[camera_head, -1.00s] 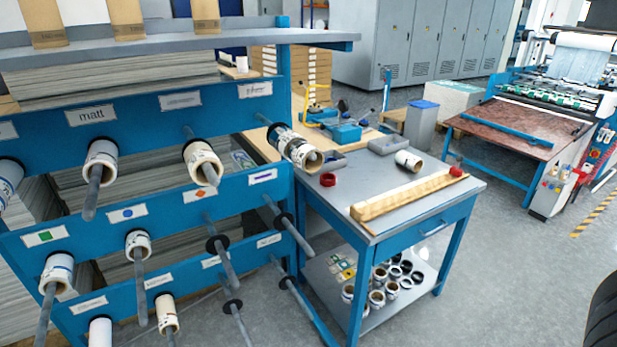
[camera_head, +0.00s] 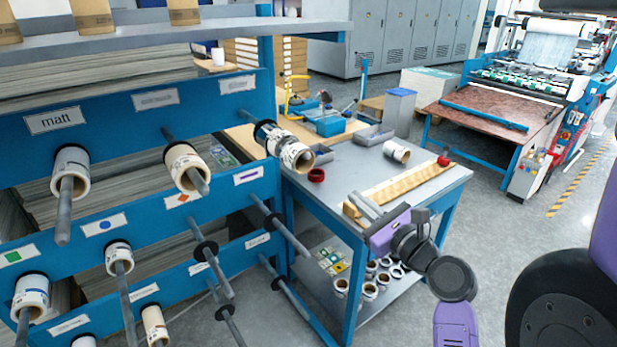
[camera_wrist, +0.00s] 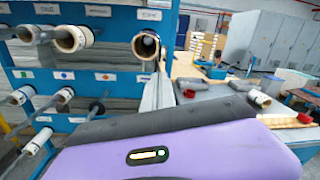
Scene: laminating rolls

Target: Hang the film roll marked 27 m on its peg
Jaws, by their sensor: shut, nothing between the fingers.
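A loose white film roll (camera_head: 397,151) lies on its side on the grey worktable (camera_head: 350,165); it also shows in the wrist view (camera_wrist: 258,97). Other rolls hang on rack pegs, such as the one under the "matt" label (camera_head: 70,170) and one at the upper right peg (camera_head: 296,158). No 27 m marking is legible on any roll. Several pegs are bare, including one in the middle row (camera_head: 285,232) and one left of it (camera_head: 214,268). My gripper (camera_head: 360,205) is shut and empty, at the table's front edge, apart from the loose roll.
A red tape ring (camera_head: 316,175) and a grey tray (camera_head: 374,134) are on the table. The blue rack (camera_head: 140,105) stands left with protruding pegs. Open floor lies right of the table.

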